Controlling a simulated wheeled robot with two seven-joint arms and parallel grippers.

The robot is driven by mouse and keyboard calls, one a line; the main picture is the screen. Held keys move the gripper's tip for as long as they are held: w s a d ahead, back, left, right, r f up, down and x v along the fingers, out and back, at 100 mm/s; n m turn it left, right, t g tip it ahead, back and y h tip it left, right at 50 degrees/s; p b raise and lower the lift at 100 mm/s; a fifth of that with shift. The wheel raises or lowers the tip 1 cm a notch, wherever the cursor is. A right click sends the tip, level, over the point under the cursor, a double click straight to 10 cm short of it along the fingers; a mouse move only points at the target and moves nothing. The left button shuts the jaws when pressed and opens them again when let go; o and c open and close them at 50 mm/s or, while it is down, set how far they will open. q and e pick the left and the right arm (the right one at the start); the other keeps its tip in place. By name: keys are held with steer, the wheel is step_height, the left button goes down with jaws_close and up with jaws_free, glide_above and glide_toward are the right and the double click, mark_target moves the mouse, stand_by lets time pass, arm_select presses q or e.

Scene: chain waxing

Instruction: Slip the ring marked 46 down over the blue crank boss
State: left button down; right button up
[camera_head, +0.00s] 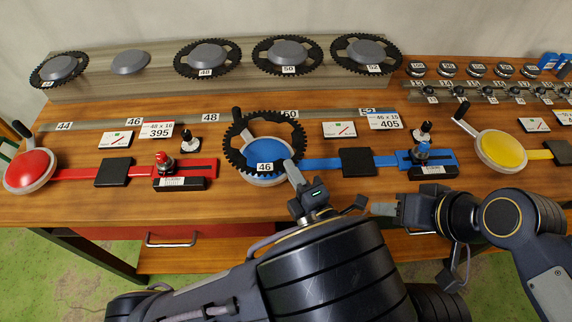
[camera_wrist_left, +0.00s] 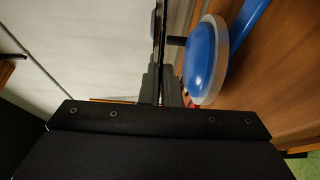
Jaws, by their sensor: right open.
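The ring marked 46 (camera_head: 265,167) is a black toothed ring. In the head view it overlaps the blue crank boss (camera_head: 268,150), whose dome shows through its opening. My left gripper (camera_head: 293,173) is shut on the ring's near right edge. In the left wrist view the ring (camera_wrist_left: 162,45) is a thin dark strip seen edge-on between the fingers. There the blue boss (camera_wrist_left: 203,58) lies to its right with a gap, so the ring is held above the boss. The crank's dark handle reaches toward the ring. My right gripper (camera_head: 372,207) is open and empty near the table's front edge.
A red crank (camera_head: 30,170) is at the left and a yellow crank (camera_head: 501,150) at the right. A back rack (camera_head: 110,88) carries several other toothed rings. A black block (camera_head: 356,161) sits on the blue bar right of the boss.

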arm_select(q)
step_height(320, 180, down, 2)
steer(key=shift+b, duration=0.95)
steer(key=shift+f+b, duration=0.95)
steer(key=shift+b, duration=0.25)
steer(key=shift+s+p, duration=0.15)
steer(key=shift+p, duration=0.6)
steer(key=shift+f, duration=0.4)
steer(key=c, duration=1.6)
jaws_free()
